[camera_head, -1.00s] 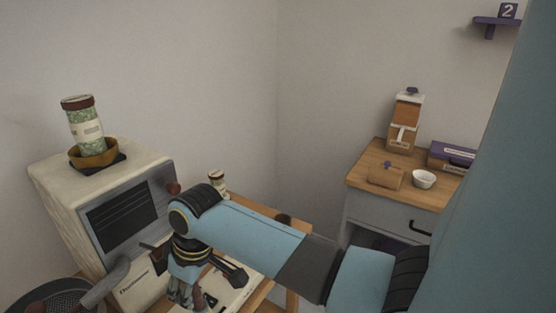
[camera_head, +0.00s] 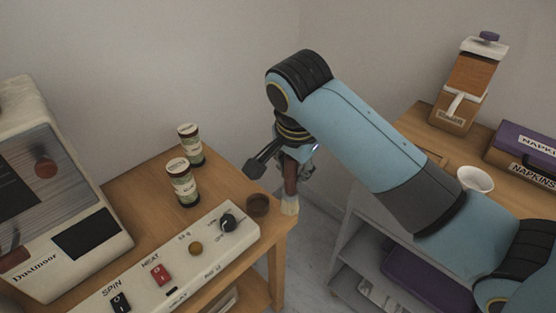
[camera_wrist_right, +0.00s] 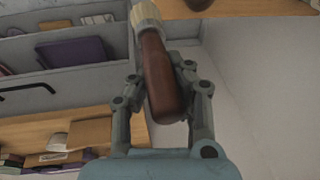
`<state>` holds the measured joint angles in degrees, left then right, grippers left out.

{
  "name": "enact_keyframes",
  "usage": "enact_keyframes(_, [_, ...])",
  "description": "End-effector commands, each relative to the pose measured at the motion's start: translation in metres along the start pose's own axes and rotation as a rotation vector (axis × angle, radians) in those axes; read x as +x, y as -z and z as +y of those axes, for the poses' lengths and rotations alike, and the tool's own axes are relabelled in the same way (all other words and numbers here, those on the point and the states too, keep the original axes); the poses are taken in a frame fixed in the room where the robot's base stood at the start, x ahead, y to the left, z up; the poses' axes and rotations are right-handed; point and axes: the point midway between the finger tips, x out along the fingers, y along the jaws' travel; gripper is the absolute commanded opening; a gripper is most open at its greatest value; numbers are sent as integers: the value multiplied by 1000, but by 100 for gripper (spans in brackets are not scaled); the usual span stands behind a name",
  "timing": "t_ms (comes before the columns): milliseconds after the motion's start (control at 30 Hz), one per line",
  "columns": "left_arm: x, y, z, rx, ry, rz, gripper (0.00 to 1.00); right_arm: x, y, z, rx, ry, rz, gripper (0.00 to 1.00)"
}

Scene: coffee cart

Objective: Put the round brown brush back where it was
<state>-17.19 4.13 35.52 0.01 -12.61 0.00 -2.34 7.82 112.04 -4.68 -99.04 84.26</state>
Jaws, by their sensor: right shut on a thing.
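The round brown brush (camera_head: 290,186) has a dark brown handle and pale bristles. My right gripper (camera_head: 283,166) is shut on its handle and holds it with the bristles pointing down, by the right corner of the wooden table (camera_head: 160,185). In the right wrist view the brush (camera_wrist_right: 158,75) sits between the two fingers of the gripper (camera_wrist_right: 163,95), bristles at the top of the picture. I cannot tell whether the bristles touch the table. My left gripper is out of view.
Two labelled jars (camera_head: 183,184) stand on the table behind a control panel (camera_head: 170,265) with knobs and switches. The Dustmoor machine (camera_head: 60,200) stands at the left. At the right, a second counter holds a white bowl (camera_head: 475,179), a dispenser (camera_head: 468,85) and a napkin box (camera_head: 525,150).

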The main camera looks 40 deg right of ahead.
Motion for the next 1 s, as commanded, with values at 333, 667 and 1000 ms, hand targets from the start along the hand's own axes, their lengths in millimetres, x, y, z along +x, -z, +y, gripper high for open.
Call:
enact_keyframes(333, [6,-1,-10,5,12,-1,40,54,-5,-65,16,-2,1,0])
enact_keyframes(667, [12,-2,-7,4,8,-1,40,88,-8,-101,14,-3,1,0])
enact_keyframes(1000, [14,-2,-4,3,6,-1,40,125,-17,-95,14,-2,1,0])
